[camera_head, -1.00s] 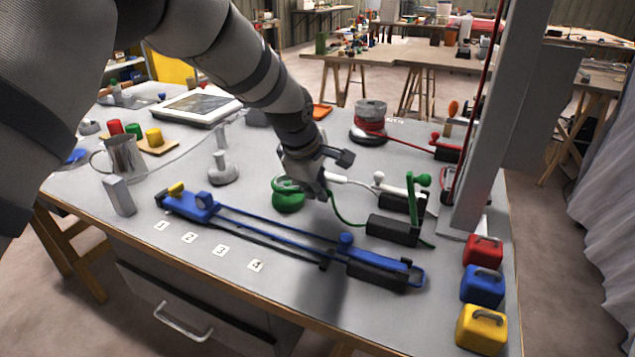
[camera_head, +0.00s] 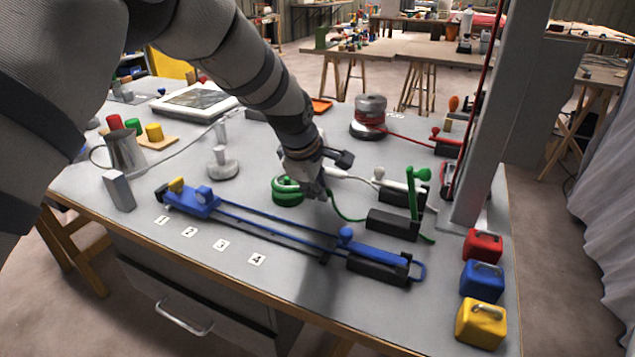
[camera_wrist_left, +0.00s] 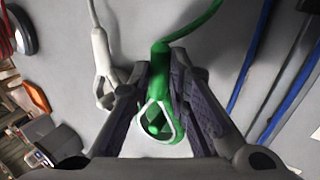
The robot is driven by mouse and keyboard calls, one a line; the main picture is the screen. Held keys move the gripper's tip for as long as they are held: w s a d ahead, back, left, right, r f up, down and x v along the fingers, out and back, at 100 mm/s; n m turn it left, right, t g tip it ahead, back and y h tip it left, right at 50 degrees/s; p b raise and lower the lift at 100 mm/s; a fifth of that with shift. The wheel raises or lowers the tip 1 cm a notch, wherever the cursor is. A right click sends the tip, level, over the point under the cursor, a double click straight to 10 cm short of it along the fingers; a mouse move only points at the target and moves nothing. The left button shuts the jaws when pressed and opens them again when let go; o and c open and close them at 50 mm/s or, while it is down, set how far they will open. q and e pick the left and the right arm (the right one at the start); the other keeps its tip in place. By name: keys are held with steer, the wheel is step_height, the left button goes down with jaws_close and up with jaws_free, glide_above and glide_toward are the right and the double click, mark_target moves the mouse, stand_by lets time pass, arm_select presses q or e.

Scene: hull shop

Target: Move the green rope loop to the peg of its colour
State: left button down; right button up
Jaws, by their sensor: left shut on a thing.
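My left gripper (camera_head: 314,190) is shut on the green rope loop (camera_head: 285,183), beside its neck. In the left wrist view the loop (camera_wrist_left: 147,140) sticks out past the closed fingers (camera_wrist_left: 158,90), with some green showing through its opening. A round green piece (camera_head: 288,198) shows just under the loop in the head view. Whether the loop is around it or only above it I cannot tell. The green rope (camera_head: 347,217) runs right to a black block (camera_head: 393,223) with a green upright (camera_head: 416,190). My right gripper is not in view.
A blue rope assembly (camera_head: 270,227) lies across the front. A white rope end (camera_head: 338,173) lies close behind the gripper. A grey bollard (camera_head: 222,165) stands left, a red-roped bollard (camera_head: 370,120) behind. A grey column (camera_head: 489,120) stands right, near coloured weights (camera_head: 481,280).

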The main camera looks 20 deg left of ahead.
arm_select(q)
steer(key=shift+f, duration=0.3)
stand_by(0.5)
steer(key=c, duration=1)
jaws_free()
steer(key=shift+c, duration=0.2)
steer(key=shift+r, duration=0.15)
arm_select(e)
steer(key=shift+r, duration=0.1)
arm_select(q)
step_height(320, 180, up, 8)
steer(key=p, duration=0.1)
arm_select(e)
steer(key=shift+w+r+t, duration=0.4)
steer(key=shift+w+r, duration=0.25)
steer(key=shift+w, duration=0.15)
